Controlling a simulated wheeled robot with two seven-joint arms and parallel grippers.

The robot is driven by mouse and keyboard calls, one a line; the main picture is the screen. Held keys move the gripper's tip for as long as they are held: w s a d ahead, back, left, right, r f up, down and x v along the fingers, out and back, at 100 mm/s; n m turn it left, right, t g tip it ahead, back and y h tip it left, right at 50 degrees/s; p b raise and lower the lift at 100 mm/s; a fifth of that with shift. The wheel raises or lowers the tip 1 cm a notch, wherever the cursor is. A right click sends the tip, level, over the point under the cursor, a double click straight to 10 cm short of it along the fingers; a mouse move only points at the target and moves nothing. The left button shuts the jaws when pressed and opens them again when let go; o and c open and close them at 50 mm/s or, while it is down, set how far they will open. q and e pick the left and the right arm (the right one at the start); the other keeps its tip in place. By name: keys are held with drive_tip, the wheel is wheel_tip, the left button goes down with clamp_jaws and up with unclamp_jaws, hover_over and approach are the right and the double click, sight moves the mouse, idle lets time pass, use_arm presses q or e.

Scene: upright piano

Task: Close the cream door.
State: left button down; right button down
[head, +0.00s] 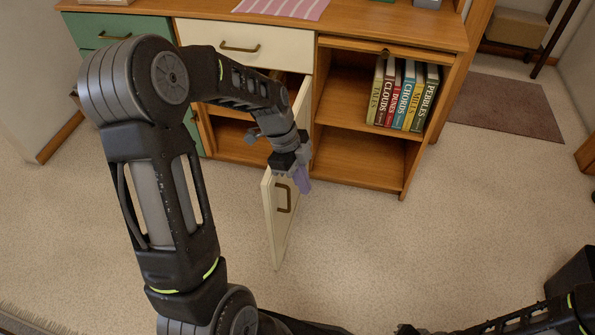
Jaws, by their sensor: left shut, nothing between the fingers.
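The cream door (286,222) stands open in the head view, swung out from the wooden cabinet towards me. Its brass handle (284,197) is on the face turned to the right, near the free edge. My left gripper (303,185) is shut and empty, with its lavender fingertips pointing down. It is on the handle side of the door, just above and to the right of the handle. I cannot tell whether it touches the door. My right arm enters at the bottom right, and its gripper is not clearly visible.
The cabinet has an open shelf with several books (404,95) to the right of the door opening. A cream drawer (246,46) is above the opening, and a green drawer (105,30) is at the left. The carpet (370,240) right of the door is clear.

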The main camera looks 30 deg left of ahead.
use_arm(q)
drive_tip(key=shift+s+a+f+b, duration=0.2)
drive_tip(key=shift+a+f+b, duration=0.1)
drive_tip(key=shift+a+f, duration=1.15)
drive_tip(key=shift+a, duration=0.1)
